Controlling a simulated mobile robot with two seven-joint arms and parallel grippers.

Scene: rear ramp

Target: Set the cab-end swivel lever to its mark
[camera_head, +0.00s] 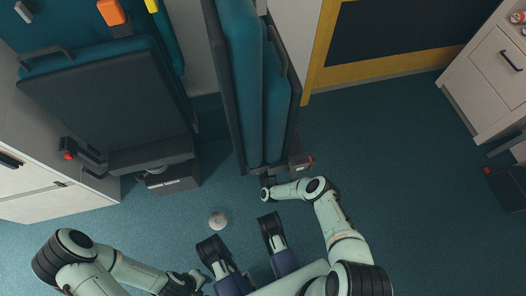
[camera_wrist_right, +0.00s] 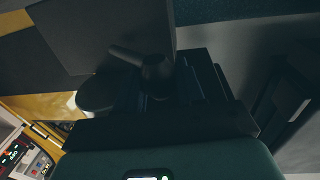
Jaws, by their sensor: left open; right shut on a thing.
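The middle seat (camera_head: 262,90) is a tall, narrow blue-and-black one, seen from above. A dark fitting with a red tip (camera_head: 309,162) sits at its near end. My right gripper (camera_head: 267,182) is at the foot of this seat and shut, with its fingers small and dark in the head view. In the right wrist view a dark swivel lever (camera_wrist_right: 155,68) with a rounded hub and a short arm pointing left lies in front of the gripper; the exact contact and any mark are too dark to see. My left gripper (camera_head: 243,240) is open and empty above the floor.
Another dark seat (camera_head: 105,95) stands at the left, with a red-tipped fitting (camera_head: 68,155) beside it. A small pale round fixture (camera_head: 218,221) is on the floor. A white drawer cabinet (camera_head: 495,75) is at the right. The floor (camera_head: 415,180) right of my right arm is clear.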

